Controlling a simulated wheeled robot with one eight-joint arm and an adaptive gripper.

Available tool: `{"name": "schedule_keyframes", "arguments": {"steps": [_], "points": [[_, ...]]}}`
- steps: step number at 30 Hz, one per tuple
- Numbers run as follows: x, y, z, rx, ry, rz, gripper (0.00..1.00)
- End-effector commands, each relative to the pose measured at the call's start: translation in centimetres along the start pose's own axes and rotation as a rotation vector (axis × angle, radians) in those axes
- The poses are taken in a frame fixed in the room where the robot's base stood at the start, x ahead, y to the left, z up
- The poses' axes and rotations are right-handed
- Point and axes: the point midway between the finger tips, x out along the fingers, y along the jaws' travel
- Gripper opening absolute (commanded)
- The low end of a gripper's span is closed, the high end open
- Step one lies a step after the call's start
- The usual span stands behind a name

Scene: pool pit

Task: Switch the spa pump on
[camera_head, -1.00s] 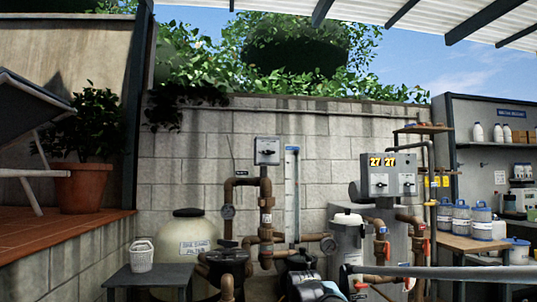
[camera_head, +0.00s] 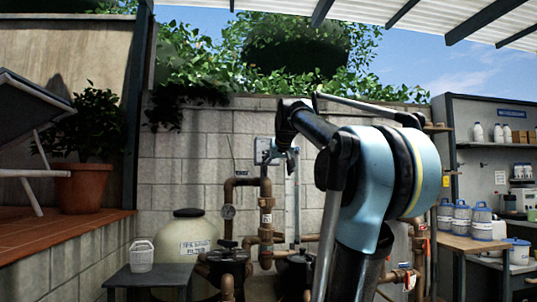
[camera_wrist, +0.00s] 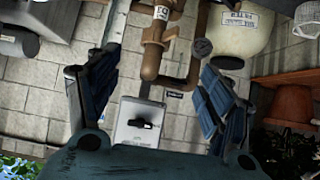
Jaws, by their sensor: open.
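A light grey switch box (camera_head: 262,150) is on the block wall above the brown pipes, partly covered by my gripper in the head view. In the wrist view the switch box (camera_wrist: 125,135) shows a black rotary knob (camera_wrist: 144,124) on its face, its handle lying roughly across the picture. A small dark label (camera_wrist: 174,95) is on the wall beside it, unreadable. My gripper (camera_head: 284,146) is in front of the box. In the wrist view its two fingers (camera_wrist: 157,85) are spread wide on either side of the box, with nothing between them; contact with the knob is not visible.
Brown pipes (camera_head: 266,220) with a gauge run just below the box. The sand filter (camera_head: 195,240) and a dark table (camera_head: 150,278) with a white basket (camera_head: 142,256) stand lower left. My arm hides the equipment at centre right. A shelf unit (camera_head: 490,160) is at the right.

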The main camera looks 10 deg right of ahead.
Motion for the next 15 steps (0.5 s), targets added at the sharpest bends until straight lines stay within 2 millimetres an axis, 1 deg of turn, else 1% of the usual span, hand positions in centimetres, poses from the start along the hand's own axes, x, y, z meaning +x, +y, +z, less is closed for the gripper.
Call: {"name": "schedule_keyframes", "arguments": {"steps": [1,3,6,9,10,12,15], "points": [[-0.8,0.0,-3.6,0.001,0.043,0.0,0.73],[-1.9,0.1,-7.7,0.003,0.101,0.001,0.73],[-3.2,0.1,-12.2,0.004,0.169,0.001,0.73],[-4.2,0.1,-15.1,0.006,0.214,0.001,0.73],[-4.4,0.2,-15.7,0.006,0.224,0.001,0.73],[-4.7,0.2,-16.7,0.006,0.239,0.001,0.73],[-4.5,0.2,-17.3,0.006,0.249,0.001,0.73]]}}
